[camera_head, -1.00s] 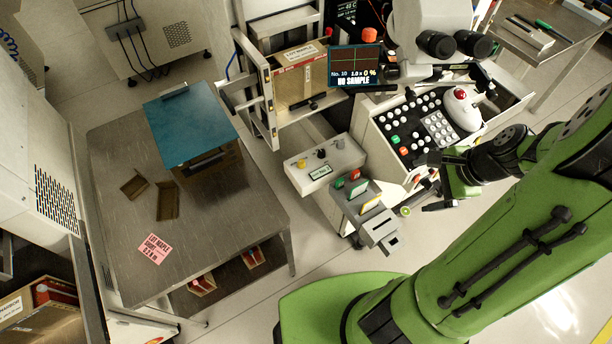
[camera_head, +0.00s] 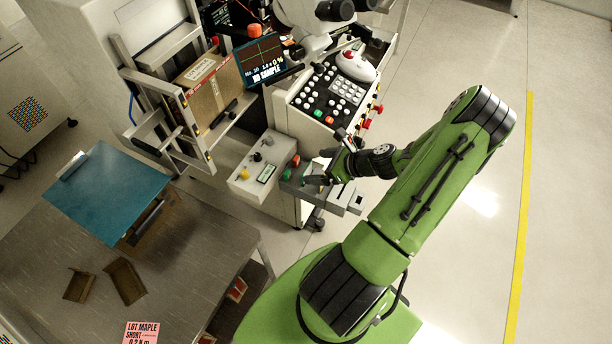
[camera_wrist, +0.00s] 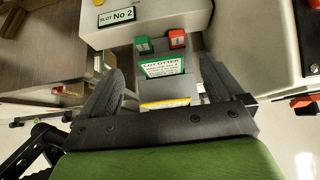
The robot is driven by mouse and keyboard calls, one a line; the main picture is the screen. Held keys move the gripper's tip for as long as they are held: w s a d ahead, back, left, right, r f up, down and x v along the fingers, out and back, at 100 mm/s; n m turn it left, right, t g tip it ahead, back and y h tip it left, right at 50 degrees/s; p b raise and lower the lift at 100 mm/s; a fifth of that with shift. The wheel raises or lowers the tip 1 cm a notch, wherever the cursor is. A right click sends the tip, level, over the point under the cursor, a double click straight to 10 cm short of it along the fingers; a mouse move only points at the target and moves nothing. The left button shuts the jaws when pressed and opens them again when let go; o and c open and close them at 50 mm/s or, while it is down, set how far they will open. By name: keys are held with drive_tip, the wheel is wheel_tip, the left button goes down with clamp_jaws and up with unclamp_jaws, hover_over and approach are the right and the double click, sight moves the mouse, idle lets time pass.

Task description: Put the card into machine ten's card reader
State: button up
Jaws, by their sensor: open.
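My gripper (camera_head: 322,178) is open, its two dark fingers spread on either side of a grey card rack (camera_head: 313,186) beside machine ten. In the wrist view the gripper (camera_wrist: 160,72) has the rack between its fingers. A green-edged card (camera_wrist: 163,66) reading "LOT OTTER" and a yellow-edged card (camera_wrist: 165,103) stand there. A smaller green piece (camera_wrist: 144,45) and a red piece (camera_wrist: 177,38) stand farther back. A grey box with a slot (camera_head: 347,199) sits at the rack's right end; I cannot tell whether it is the reader. Machine ten's screen (camera_head: 262,58) reads "No. 10" and "NO SAMPLE".
A pale control box (camera_head: 256,170) with knobs adjoins the rack; its label reads "SLOT No 2" in the wrist view. A keypad (camera_head: 330,92) lies behind. A steel table (camera_head: 190,240) with a teal-topped box (camera_head: 108,192) stands left. Floor at right is clear.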

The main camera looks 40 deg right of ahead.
sight(308, 167)
drive_tip(key=b+x, duration=0.1)
drive_tip(key=x, duration=0.4)
drive_tip(key=shift+w+f, duration=0.15)
drive_tip(key=shift+c, duration=0.8)
drive_tip(key=c, duration=1)
